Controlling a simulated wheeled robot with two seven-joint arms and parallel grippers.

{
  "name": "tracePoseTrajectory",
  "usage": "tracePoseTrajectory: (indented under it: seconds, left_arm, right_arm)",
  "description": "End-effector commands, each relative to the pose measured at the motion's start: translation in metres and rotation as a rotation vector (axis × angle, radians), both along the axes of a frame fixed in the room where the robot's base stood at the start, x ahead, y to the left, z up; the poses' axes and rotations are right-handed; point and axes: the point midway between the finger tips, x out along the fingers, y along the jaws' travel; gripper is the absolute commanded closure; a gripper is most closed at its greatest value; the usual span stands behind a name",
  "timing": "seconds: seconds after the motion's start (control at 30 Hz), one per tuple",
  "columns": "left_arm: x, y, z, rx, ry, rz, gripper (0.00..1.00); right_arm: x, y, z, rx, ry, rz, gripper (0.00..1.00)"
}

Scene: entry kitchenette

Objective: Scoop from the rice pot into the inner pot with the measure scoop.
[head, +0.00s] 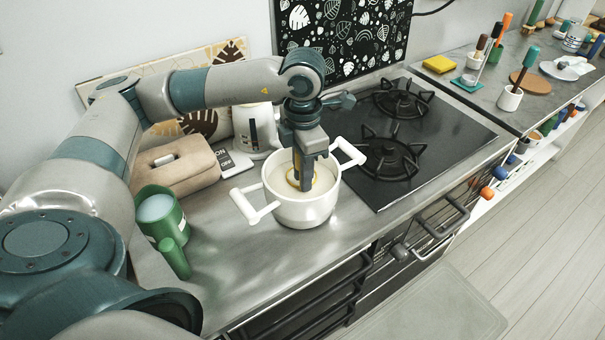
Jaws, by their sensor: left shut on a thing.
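A white pot (303,212) with two white side handles stands on the steel counter, with pale, rice-like contents inside. My left gripper (303,184) points straight down into this pot. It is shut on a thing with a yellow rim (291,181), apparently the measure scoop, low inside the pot. The fingers hide most of it, and I cannot tell whether it holds anything. A green container (161,214) with a pale top or contents stands to the left. I cannot tell which vessel is the rice pot or the inner pot. My right gripper is not in view.
A black gas hob (435,133) lies right of the pot. A tan case (173,167) and a white appliance (258,132) stand behind. A green cylinder (174,258) is beside the green container. The counter's front strip is clear.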

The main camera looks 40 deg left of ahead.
Motion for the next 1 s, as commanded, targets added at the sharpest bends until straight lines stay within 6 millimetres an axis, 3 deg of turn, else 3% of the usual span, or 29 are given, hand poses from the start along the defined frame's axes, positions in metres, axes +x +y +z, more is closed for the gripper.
tracePoseTrajectory:
  seconds: [1.0]
  left_arm:
    - [0.000,0.000,0.053,0.000,-0.002,0.000,1.00]
  right_arm:
    - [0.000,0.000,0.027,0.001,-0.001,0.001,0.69]
